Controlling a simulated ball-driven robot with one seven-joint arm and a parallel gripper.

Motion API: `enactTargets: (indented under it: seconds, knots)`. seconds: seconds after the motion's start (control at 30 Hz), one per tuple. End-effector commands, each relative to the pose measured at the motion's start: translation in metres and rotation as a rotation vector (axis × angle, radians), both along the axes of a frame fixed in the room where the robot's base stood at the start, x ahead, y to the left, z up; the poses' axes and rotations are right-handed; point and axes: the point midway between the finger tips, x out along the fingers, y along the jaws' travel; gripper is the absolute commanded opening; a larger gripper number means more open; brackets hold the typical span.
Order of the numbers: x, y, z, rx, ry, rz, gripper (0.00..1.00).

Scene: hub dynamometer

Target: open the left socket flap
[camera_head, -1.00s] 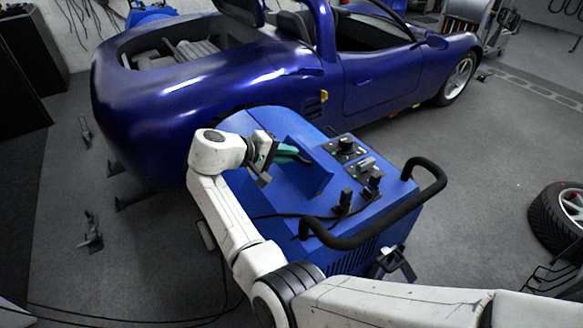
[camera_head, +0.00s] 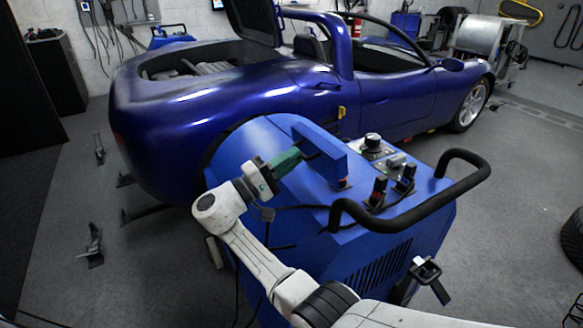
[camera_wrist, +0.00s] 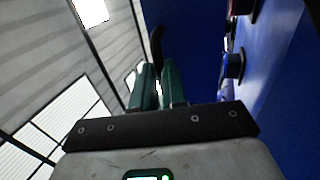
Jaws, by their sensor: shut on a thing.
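The blue dynamometer housing (camera_head: 285,215) stands beside the car in the head view. Its top carries two upright black socket fittings, a left one (camera_head: 378,192) and a right one (camera_head: 406,178). I cannot make out a flap on either. My gripper (camera_head: 299,155), with green fingers, is over the housing's left part, beside a raised blue bar (camera_head: 322,150) and apart from the sockets. In the wrist view my gripper (camera_wrist: 158,72) is shut on a thin dark piece (camera_wrist: 156,44) that sticks out past the fingertips. What this piece is, I cannot tell.
A control panel with a black knob (camera_head: 372,142) lies right of the blue bar. A thick black handle (camera_head: 410,205) rings the front right. Dark cables cross the housing top. The blue car (camera_head: 250,85) stands close behind. Floor to the right is mostly clear.

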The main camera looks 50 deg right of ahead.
Motion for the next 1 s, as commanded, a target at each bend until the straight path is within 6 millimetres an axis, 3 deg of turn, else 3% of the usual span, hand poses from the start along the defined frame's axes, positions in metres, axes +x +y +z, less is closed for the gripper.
enactTargets:
  seconds: [0.73,0.77,1.0]
  knots:
    - [0.0017,0.0022,-0.0053,-0.078,0.023,0.002,0.00]
    - [0.0017,0.0022,-0.0053,-0.078,0.023,0.002,0.15]
    - [0.0012,0.0025,-0.0054,-0.078,0.023,0.001,0.38]
